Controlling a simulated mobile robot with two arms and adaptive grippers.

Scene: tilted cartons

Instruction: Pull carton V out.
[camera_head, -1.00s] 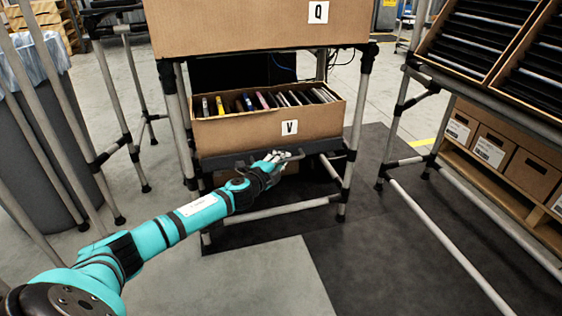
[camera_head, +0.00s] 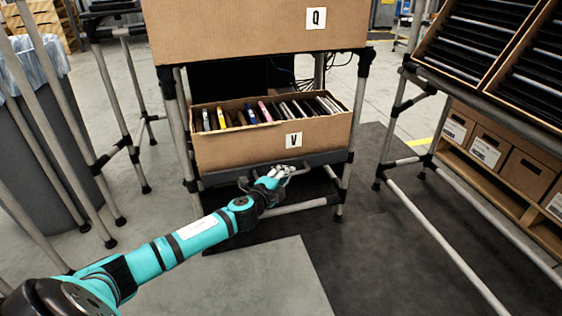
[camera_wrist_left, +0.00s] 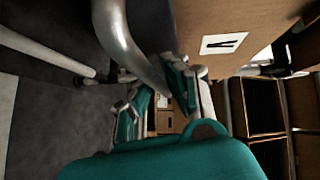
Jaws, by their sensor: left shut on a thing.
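Carton V (camera_head: 243,146) is an open brown cardboard box with a white V label, holding a row of upright colored and grey items. It sits on a dark sliding shelf (camera_head: 225,177) with a bar handle along its front. My left gripper (camera_head: 281,174) is at that front bar, below the carton, and is shut on it. In the left wrist view, the curved grey bar (camera_wrist_left: 128,42) runs to between the fingers of my gripper (camera_wrist_left: 155,90), and the carton (camera_wrist_left: 205,25) is above right. The fingers partly hide the bar. My right gripper is not in view.
Carton Q (camera_head: 245,27) stands on the level above. Rack posts (camera_head: 182,130) flank carton V closely. A rack with dark slotted trays (camera_head: 480,50) and a low shelf of brown boxes (camera_head: 525,170) is at the right. The floor in front is clear.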

